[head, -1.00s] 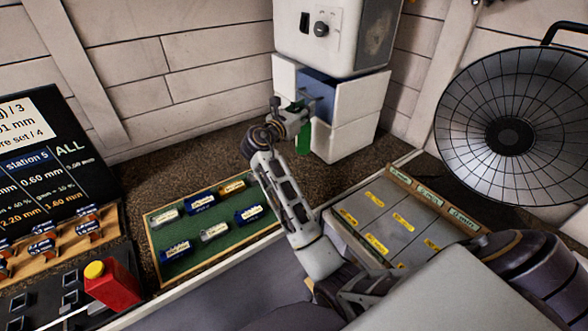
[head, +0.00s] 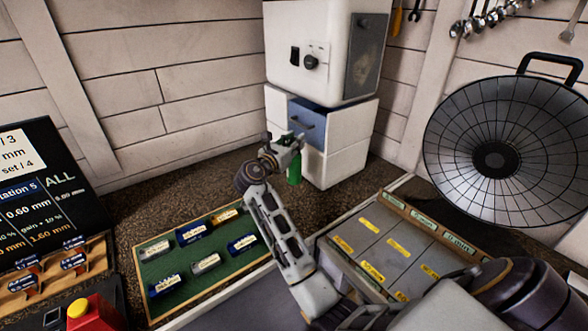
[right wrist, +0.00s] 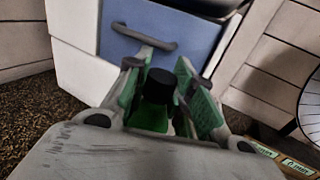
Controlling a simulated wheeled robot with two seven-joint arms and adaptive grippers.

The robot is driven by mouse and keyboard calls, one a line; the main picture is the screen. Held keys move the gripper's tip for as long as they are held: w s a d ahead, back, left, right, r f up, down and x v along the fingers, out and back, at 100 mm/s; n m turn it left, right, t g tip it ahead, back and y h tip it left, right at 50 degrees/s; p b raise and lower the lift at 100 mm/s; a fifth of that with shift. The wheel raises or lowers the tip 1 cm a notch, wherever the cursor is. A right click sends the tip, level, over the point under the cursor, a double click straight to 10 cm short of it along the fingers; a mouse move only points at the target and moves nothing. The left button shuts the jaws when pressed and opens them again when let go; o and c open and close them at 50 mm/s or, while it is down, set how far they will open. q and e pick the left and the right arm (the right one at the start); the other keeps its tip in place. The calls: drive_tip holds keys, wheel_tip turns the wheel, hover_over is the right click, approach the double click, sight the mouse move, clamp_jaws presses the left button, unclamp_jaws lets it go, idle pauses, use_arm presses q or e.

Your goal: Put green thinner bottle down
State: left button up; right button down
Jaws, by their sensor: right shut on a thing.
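The green thinner bottle (head: 294,172) stands upright just in front of the white drawer cabinet. In the right wrist view the bottle (right wrist: 157,100) shows its black cap and green body between the two green-padded fingers. My right gripper (head: 290,147) is shut on it near its top. Its base appears at or close to the brown speckled bench top, though I cannot tell whether it touches. My left gripper is not in view.
The cabinet's blue drawer (head: 303,122) is closed just behind the bottle, under a white box (head: 315,55). A green tray (head: 172,258) of labelled rolls lies left, a grey compartment case (head: 385,250) right. Bench left of the bottle is clear.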

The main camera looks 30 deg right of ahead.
sight(294, 161)
drive_tip(key=shift+f, duration=1.2)
drive_tip(key=shift+f, duration=2.6)
drive_tip(key=c, duration=1.2)
unclamp_jaws()
drive_tip(key=shift+c, duration=0.2)
drive_tip(key=shift+o, duration=0.2)
